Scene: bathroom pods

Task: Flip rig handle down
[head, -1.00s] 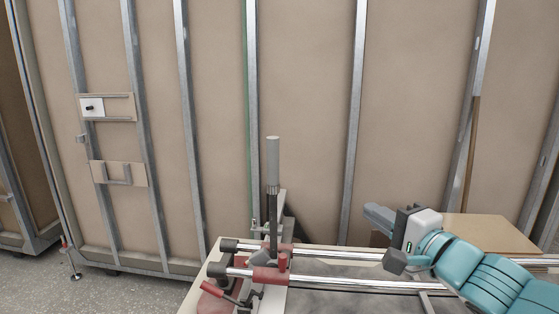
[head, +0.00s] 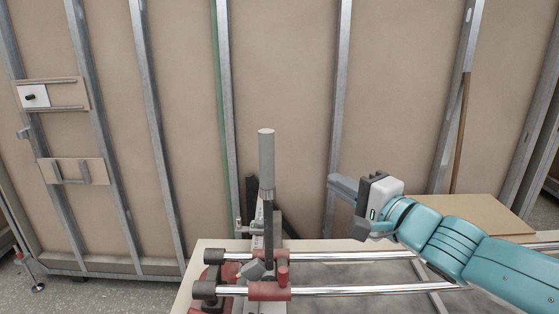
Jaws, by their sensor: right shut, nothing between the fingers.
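The rig handle (head: 267,160) is a grey cylindrical grip on a dark lever. It stands upright above the red-and-grey rig (head: 268,290), left of the picture's middle. My right gripper (head: 346,200) is on the teal arm that comes in from the right. It is shut and empty, to the right of the handle and a little lower in the picture, with a clear gap between them. My left gripper is not in view.
Two shiny rails (head: 350,290) run right from the rig over a pale table (head: 213,246). A brown board (head: 478,214) lies behind my right arm. A wall panel with metal studs (head: 335,130) stands behind.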

